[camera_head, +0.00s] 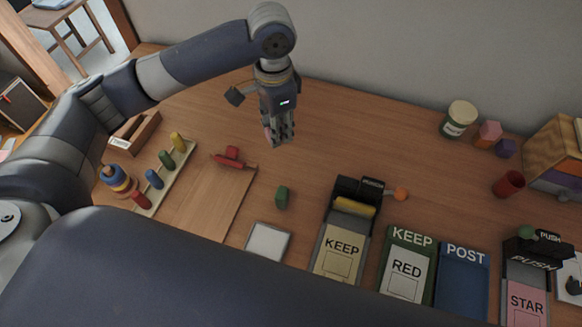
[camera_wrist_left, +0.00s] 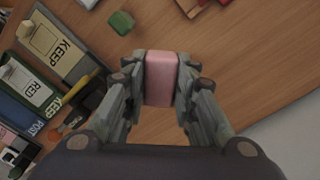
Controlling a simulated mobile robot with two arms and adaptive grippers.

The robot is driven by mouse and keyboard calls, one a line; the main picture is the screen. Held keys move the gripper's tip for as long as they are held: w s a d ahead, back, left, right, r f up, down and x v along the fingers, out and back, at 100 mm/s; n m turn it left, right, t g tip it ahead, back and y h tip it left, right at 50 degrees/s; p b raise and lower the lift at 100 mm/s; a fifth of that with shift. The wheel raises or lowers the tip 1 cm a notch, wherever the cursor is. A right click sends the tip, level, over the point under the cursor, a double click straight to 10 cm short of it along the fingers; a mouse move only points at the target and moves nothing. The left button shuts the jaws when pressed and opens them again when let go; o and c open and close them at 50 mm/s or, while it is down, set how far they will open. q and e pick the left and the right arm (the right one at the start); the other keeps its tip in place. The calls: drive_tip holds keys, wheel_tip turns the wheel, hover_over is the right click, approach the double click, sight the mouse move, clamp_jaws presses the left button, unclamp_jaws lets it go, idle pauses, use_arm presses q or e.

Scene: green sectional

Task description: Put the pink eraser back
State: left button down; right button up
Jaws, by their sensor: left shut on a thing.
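The pink eraser (camera_wrist_left: 161,78) is a small pink block between the fingers of my left gripper (camera_wrist_left: 161,88) in the left wrist view. The left gripper is shut on it. In the head view my left gripper (camera_head: 279,138) is above the back middle of the wooden desk, pointing down. Only a pink edge of the eraser (camera_head: 268,134) shows there, the rest hidden by the fingers. A green block (camera_head: 282,197) lies on the desk below and in front of the gripper; it also shows in the left wrist view (camera_wrist_left: 121,22). My right gripper is not in view.
A peg board (camera_head: 166,178) with coloured pegs and a red clamp-like piece (camera_head: 231,158) are left. A KEEP box (camera_head: 342,247), RED card (camera_head: 406,269) and POST box (camera_head: 463,277) line the front. A jar (camera_head: 459,119) and red cup (camera_head: 508,184) stand right. The desk's back middle is clear.

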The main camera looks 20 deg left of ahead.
use_arm(q)
wheel_tip(320, 180, down, 5)
drive_tip(key=w+m+b, duration=0.1)
drive_tip(key=w+m, duration=0.2)
drive_tip(key=m, duration=0.2)
drive_tip(key=m+b, duration=0.1)
drive_tip(key=m, duration=0.3)
approach(290, 167)
wheel_tip(290, 167, down, 2)
drive_tip(key=shift+f, duration=0.65)
wheel_tip(290, 167, down, 3)
drive_tip(key=shift+f, duration=0.2)
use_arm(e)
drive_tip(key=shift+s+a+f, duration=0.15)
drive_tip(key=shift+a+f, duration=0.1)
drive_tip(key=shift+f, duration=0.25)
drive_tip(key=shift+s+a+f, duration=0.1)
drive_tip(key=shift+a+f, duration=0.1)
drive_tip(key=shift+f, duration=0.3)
use_arm(q)
drive_tip(key=shift+f, duration=0.1)
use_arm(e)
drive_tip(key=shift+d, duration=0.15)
use_arm(q)
drive_tip(key=c, duration=1.3)
unclamp_jaws()
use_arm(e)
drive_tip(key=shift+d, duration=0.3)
